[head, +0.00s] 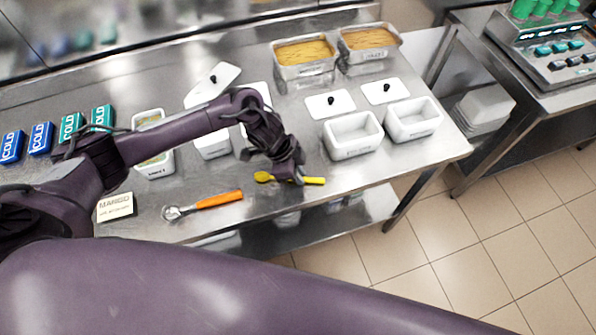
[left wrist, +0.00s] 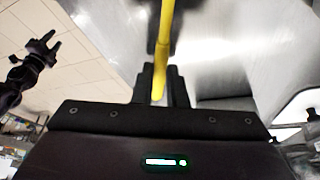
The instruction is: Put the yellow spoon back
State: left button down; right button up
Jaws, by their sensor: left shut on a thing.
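The yellow spoon (head: 315,181) lies crosswise low over the front of the steel counter (head: 330,170), its bowl to the left. My left gripper (head: 290,178) is shut on it around the middle. In the left wrist view the yellow spoon (left wrist: 165,35) passes between the black fingers of my left gripper (left wrist: 160,85). I cannot tell whether the spoon touches the counter. My right gripper (left wrist: 50,46) shows small at the left of the left wrist view, its fingers apart and empty.
An orange-handled scoop (head: 218,199) and a mango card (head: 115,207) lie left. Two empty white tubs (head: 352,150) (head: 414,134) stand right, with lids (head: 330,104) behind. Two filled pans (head: 304,70) (head: 369,54) stand at the back. Cold packs (head: 40,139) stand far left.

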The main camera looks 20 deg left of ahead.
pick_arm(q)
jog(key=shift+f, duration=0.15)
jog(key=c, duration=1.5)
grip_release()
jog(key=shift+o, duration=0.2)
pick_arm(e)
jog(key=shift+a+f, duration=0.1)
jog(key=shift+a, duration=0.25)
pick_arm(q)
jog(key=shift+r, duration=0.3)
jog(key=b+v, duration=0.1)
jog(key=v, duration=1)
jog(key=shift+r+b, duration=0.35)
jog(key=shift+b, duration=0.05)
pick_arm(e)
jog(key=shift+d+f, duration=0.2)
jog(key=shift+f, duration=0.6)
pick_arm(q)
jog(key=shift+a, duration=0.15)
